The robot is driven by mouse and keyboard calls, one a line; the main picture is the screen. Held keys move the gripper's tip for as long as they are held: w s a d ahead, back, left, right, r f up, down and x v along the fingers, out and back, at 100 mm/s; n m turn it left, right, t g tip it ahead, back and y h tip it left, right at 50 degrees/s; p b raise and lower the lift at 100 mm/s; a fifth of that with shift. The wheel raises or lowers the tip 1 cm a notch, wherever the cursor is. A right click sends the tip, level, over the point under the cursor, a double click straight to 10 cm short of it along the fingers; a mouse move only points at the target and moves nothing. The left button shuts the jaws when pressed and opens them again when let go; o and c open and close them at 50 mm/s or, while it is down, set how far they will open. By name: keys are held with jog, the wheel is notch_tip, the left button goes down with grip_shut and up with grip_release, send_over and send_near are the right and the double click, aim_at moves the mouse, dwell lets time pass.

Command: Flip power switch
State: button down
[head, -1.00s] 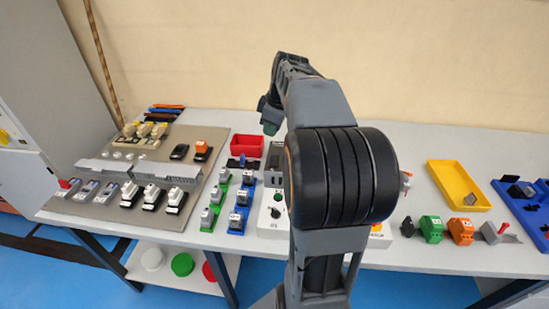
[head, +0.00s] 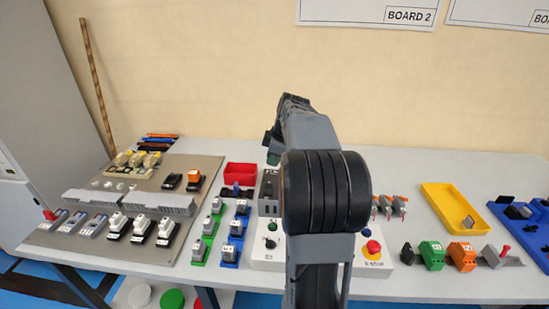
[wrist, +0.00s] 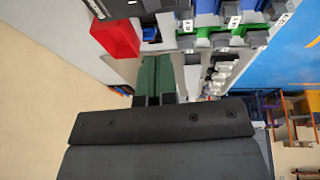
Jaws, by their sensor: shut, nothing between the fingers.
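A white control box (head: 262,255) stands on the table, partly hidden behind my arm. It carries a black rotary knob (head: 270,243), a green button (head: 272,227) and a red emergency stop (head: 373,247) on yellow. A dark grey module (head: 268,190) stands at its back left. I cannot tell which of these parts is the power switch. My gripper shows in the wrist view (wrist: 156,72) with its green fingers together and empty. In the head view my arm hides most of it; only a green-grey bit shows above the back of the table.
Left of the box are green and blue holders (head: 229,250) with grey parts and a red bin (head: 240,175). A grey board (head: 60,240) with several switch-like devices lies farther left. Green and orange blocks (head: 432,255) and a yellow tray (head: 455,208) are at right.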

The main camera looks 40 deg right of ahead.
send_near(266, 185)
jog(key=x, duration=0.5)
jog(key=shift+a, duration=0.25)
jog(key=shift+w+d+f, duration=0.2)
jog(key=shift+f, duration=0.5)
